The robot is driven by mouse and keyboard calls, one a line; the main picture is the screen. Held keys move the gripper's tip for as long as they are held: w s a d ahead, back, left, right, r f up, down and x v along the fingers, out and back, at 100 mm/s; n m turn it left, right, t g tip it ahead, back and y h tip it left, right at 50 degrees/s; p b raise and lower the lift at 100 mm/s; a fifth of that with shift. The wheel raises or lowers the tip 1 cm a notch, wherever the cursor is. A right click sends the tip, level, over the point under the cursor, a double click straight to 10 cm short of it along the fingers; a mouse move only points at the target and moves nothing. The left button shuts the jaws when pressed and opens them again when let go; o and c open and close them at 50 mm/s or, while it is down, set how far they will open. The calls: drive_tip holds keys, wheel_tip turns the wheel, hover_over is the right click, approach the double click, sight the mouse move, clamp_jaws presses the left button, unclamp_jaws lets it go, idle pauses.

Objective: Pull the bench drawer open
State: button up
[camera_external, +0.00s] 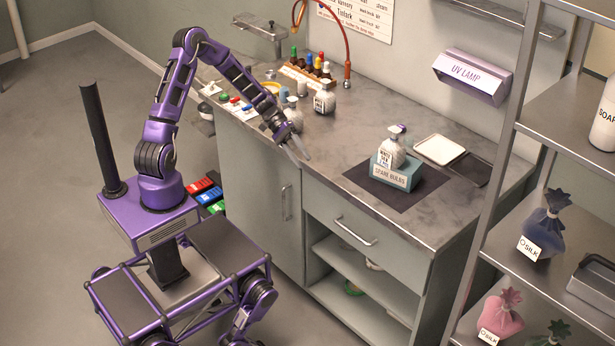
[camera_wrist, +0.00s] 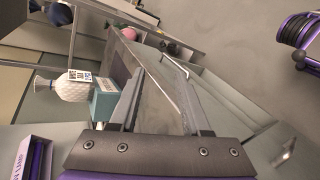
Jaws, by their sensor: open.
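The bench drawer (camera_external: 375,250) is a grey-green front below the right part of the worktop, and it looks closed. Its metal bar handle (camera_external: 355,232) is clear, with nothing gripping it. A bar handle also shows beyond my fingertips in the wrist view (camera_wrist: 174,65). My gripper (camera_external: 299,150) is open and empty near the front edge of the worktop, up and to the left of the drawer handle and apart from it. In the wrist view my gripper (camera_wrist: 155,78) has its two fingers spread, with the bench edge running between them.
A cupboard door with a vertical handle (camera_external: 286,202) is left of the drawer; open shelves (camera_external: 360,285) lie below. A box labelled spare bulbs (camera_external: 397,171) carries a white bottle (camera_external: 391,152) on the worktop. A metal rack (camera_external: 560,116) stands right. The floor in front is mostly clear.

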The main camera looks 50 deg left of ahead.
drive_tip(key=s+d+f+n+t+h, duration=0.1)
drive_tip(key=s+d+f+n+h, duration=0.1)
drive_tip(key=d+f+n, duration=0.3)
drive_tip(key=n+t+b, duration=0.1)
drive_tip(key=n+t, duration=0.1)
drive_tip(key=t, duration=0.3)
approach(343, 228)
drive_tip(key=b+x, duration=0.2)
drive_tip(key=x, duration=1)
drive_tip(key=shift+r, duration=0.1)
drive_tip(key=shift+c, duration=0.2)
clamp_jaws()
